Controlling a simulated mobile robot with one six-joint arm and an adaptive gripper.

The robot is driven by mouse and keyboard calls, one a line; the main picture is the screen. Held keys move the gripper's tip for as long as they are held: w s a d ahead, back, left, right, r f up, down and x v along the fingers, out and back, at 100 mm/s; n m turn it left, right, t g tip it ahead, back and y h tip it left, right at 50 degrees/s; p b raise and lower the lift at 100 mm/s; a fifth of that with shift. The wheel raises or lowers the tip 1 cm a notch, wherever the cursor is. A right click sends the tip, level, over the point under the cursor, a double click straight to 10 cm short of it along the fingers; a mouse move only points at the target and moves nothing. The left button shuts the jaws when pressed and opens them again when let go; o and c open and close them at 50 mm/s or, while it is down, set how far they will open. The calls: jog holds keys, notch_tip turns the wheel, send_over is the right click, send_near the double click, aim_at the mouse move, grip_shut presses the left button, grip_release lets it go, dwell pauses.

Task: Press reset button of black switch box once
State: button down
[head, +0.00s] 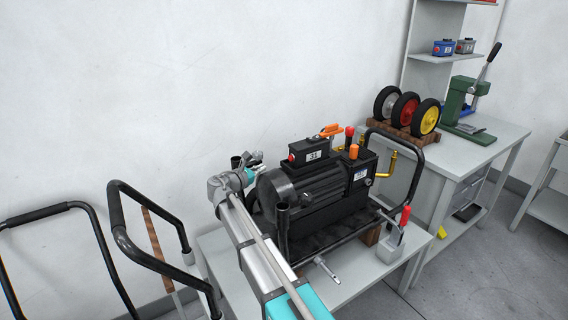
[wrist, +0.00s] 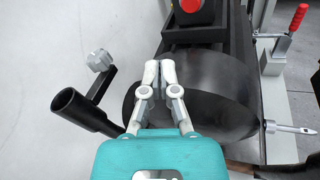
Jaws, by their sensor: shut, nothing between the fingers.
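The black switch box (head: 313,151) sits on top of the black motor (head: 305,190) in the head view, with a label reading 31. Its round red button (head: 291,158) is on the end facing my arm. In the wrist view the red button (wrist: 191,8) is at the top edge, and most of the box is cut off. My gripper (wrist: 159,66) is shut and empty, its fingertips pointing up the picture over the motor's rounded end, apart from the button. In the head view its teal body (head: 248,177) is left of the motor; its fingertips are hard to make out.
A grey knob (wrist: 99,61) and an open black tube (wrist: 73,104) stand left of my gripper. A red-handled clamp (head: 403,218) and black tube frame are by the motor. Another bench (head: 481,150) with wheels stands at right.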

aim_at(290, 158)
jog(key=shift+s+a+r+m+g+h+b, duration=0.1)
jog(key=shift+s+a+m+g+h+b, duration=0.1)
jog(key=shift+s+a+g+h, duration=0.4)
jog(key=shift+s+a+r+m+g+h+b, duration=0.15)
jog(key=shift+s+a+m+g+h, duration=0.1)
jog(key=shift+a+g+h, duration=0.5)
jog(key=shift+s+a+m+g+h+b, duration=0.15)
jog(key=shift+s+a+g+h, duration=0.35)
jog(key=shift+h, duration=0.35)
jog(key=shift+w+d, duration=0.1)
jog(key=x, duration=1.4)
jog(key=shift+x, duration=0.85)
jog(key=shift+r, duration=0.15)
jog(key=v, duration=1.4)
jog(key=shift+a, duration=0.4)
